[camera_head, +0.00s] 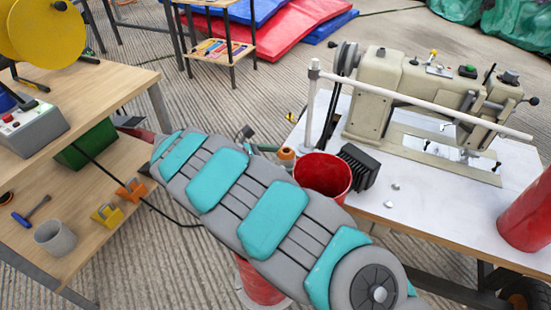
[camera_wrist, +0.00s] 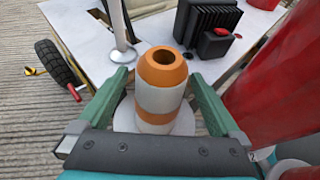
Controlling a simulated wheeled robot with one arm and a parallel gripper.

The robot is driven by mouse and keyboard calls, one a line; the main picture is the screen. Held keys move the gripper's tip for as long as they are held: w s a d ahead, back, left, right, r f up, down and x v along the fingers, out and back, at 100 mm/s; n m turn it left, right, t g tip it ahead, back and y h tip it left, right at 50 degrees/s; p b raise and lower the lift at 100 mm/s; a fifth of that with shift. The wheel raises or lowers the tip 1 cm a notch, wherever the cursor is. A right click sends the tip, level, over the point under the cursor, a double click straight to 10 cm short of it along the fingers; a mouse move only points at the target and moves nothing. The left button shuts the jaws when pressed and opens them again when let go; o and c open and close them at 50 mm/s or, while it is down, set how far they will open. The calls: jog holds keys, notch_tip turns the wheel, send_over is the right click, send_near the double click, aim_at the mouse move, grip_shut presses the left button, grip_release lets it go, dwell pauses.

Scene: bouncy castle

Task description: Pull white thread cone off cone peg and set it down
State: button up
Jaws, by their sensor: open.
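The thread cone (camera_wrist: 160,98), banded orange and white with a dark hole in its top, stands upright on a round white base (camera_wrist: 184,124) in the wrist view. In the head view only its upper part (camera_head: 286,155) shows beyond my grey and teal arm. My gripper (camera_wrist: 157,78) is open, with one green finger on each side of the cone. Small gaps seem to show between the fingers and the cone. I cannot see the peg inside it.
A red bucket (camera_head: 323,174) stands close right of the cone. A black ribbed block (camera_head: 357,166) and a white post (camera_head: 312,105) are near it. A sewing machine (camera_head: 420,95) stands on the white table (camera_head: 410,210), which has bare room at its front.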

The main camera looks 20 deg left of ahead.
jog(key=shift+x, duration=1.85)
jog(key=shift+c, duration=0.2)
grip_shut()
jog(key=shift+r+p, duration=3.05)
jog(key=shift+r, duration=1.1)
jog(key=shift+r+p, duration=0.65)
jog(key=shift+r, duration=1.3)
